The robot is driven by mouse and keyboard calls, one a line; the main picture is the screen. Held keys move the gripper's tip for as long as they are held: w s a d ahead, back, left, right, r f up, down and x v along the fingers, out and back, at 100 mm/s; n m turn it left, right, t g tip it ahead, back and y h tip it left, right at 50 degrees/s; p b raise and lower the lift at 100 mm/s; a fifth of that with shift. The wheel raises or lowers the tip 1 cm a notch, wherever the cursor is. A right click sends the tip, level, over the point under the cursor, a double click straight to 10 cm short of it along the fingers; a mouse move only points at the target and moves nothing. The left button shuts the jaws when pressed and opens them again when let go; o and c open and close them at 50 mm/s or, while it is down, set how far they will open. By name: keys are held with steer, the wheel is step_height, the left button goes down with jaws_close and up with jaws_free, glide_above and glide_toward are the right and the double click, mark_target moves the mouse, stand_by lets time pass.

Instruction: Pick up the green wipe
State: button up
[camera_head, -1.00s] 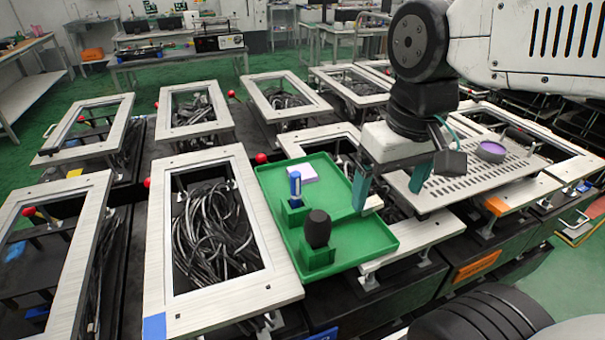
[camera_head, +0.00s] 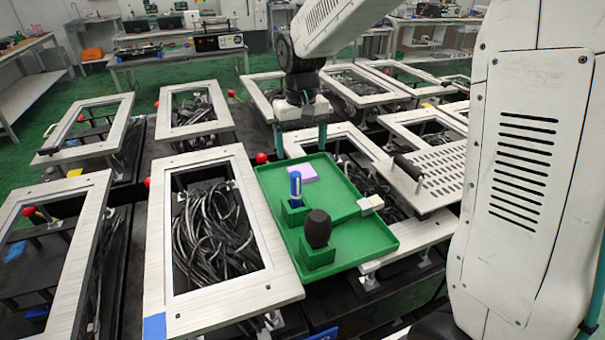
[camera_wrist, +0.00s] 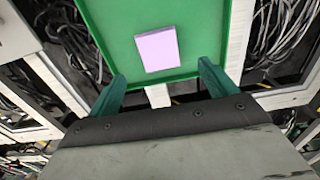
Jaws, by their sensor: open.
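No green wipe shows; a flat lilac pad (camera_head: 302,173) lies in the far part of the green tray (camera_head: 345,232), and it also shows in the wrist view (camera_wrist: 157,49). My gripper (camera_head: 301,140) is open and empty, pointing down at the tray's far edge, just beyond the pad. In the wrist view, its two green fingers (camera_wrist: 162,78) stand apart on either side, with the pad ahead between them. The gripper does not touch the pad.
A blue marker (camera_head: 295,185) and a dark rounded object (camera_head: 318,229) stand in green holders in the tray. A small pale block (camera_head: 370,203) sits at its right edge. A perforated plate (camera_head: 440,180) lies to the right, partly hidden by my arm.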

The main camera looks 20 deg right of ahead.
mark_target(302, 171)
step_height(302, 171, down, 6)
steer(key=shift+d+f, duration=0.1)
steer(key=shift+f, duration=0.1)
steer(key=c, duration=1.2)
steer(key=shift+o, duration=0.2)
steer(key=shift+r, duration=0.1)
step_height(302, 171, up, 10)
steer(key=shift+o, duration=1.2)
steer(key=shift+c, duration=0.4)
